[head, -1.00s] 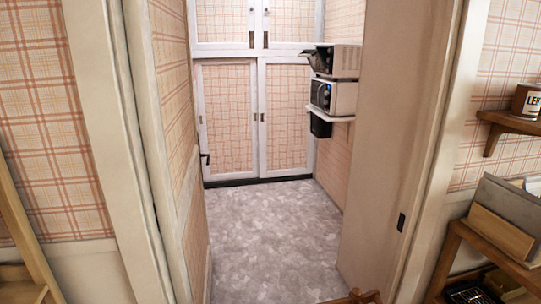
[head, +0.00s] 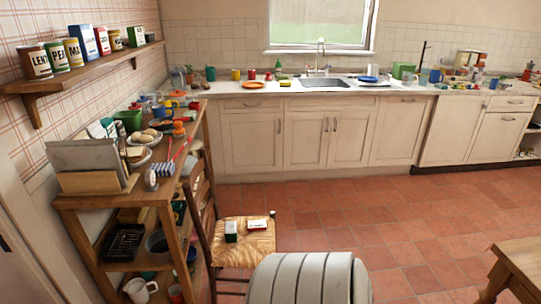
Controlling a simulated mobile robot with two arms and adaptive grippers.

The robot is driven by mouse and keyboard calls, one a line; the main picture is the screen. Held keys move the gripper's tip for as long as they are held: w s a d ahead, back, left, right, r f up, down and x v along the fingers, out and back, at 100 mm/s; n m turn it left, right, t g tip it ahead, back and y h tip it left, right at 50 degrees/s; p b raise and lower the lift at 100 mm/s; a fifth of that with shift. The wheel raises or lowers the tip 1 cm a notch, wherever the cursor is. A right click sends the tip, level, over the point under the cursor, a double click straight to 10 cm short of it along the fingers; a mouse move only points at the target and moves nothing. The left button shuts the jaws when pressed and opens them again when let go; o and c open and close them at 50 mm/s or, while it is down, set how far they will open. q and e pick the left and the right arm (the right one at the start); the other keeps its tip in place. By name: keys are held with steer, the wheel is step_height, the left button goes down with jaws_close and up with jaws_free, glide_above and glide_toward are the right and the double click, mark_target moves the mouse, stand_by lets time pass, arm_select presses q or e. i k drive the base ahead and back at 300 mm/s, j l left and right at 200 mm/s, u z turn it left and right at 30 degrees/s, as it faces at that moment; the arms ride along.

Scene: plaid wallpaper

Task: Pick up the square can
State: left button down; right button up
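Neither of my grippers is in the head view. A small dark green and white square-sided container (head: 231,231) stands on the woven seat of a wooden chair (head: 254,248) near the lower middle. It may be the square can, but it is too small to be sure. Beside it on the seat lie a low white block with a reddish mark (head: 257,225) and a small dark item (head: 272,214). Square-sided packages, one blue (head: 83,41) and one red (head: 102,41), stand among round tins on the wall shelf (head: 95,70) at upper left.
A crowded wooden shelf unit (head: 152,196) stands left of the chair. A pale grey ribbed rounded shape (head: 310,279) fills the bottom middle. A wooden table or stool corner (head: 520,262) is at lower right. Cluttered counters (head: 225,90) line the back. Tiled floor (head: 400,228) is open centre right.

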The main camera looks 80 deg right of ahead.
mark_target(231, 230)
steer(key=z, duration=2.1)
steer(key=i+l, duration=0.45)
steer(key=i, duration=0.2)
